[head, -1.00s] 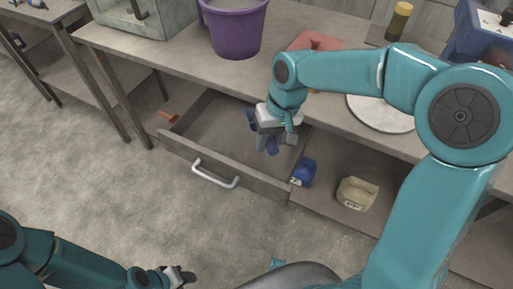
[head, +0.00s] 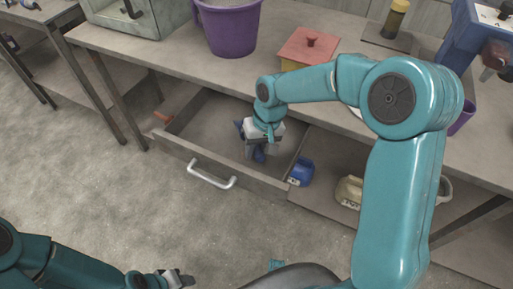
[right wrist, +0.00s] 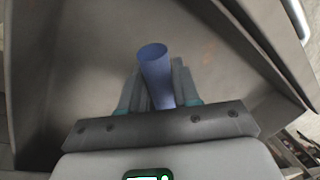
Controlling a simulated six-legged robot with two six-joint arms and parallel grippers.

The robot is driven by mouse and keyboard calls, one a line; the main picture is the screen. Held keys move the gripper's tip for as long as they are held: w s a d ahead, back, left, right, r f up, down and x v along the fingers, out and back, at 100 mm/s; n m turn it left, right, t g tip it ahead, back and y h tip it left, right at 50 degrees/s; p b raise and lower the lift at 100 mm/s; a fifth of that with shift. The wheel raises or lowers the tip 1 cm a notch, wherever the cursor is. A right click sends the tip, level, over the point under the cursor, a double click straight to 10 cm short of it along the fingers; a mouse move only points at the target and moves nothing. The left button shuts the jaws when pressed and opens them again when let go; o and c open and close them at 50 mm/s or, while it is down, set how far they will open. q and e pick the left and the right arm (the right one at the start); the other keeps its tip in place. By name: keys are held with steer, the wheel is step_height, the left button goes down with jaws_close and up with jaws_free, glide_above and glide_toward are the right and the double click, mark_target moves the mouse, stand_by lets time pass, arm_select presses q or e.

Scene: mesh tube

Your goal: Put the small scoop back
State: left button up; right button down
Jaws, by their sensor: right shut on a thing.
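The small scoop is blue; in the right wrist view its round end (right wrist: 155,62) sticks out between the fingers of my right gripper (right wrist: 160,90). In the head view my right gripper (head: 259,150) is shut on the blue scoop (head: 260,156), over the inside of the open drawer (head: 195,157). The gripper hides part of the scoop, and I cannot tell whether the scoop touches the drawer floor. My left gripper (head: 178,279) is low in the head view, away from the drawer, and too small to judge.
A blue jug (head: 301,172) and a cream jug (head: 348,191) stand on the lower shelf right of the drawer. On the bench are a purple bucket (head: 231,30), a red lidded box (head: 309,47) and a yellow-and-black bottle (head: 395,18). The drawer floor is otherwise clear.

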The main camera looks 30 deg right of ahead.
steer(key=shift+f, duration=0.2)
steer(key=c, duration=0.8)
jaws_free()
steer(key=shift+r, duration=0.35)
steer(key=p+v, duration=0.2)
steer(key=v, duration=0.9)
steer(key=shift+r, duration=0.35)
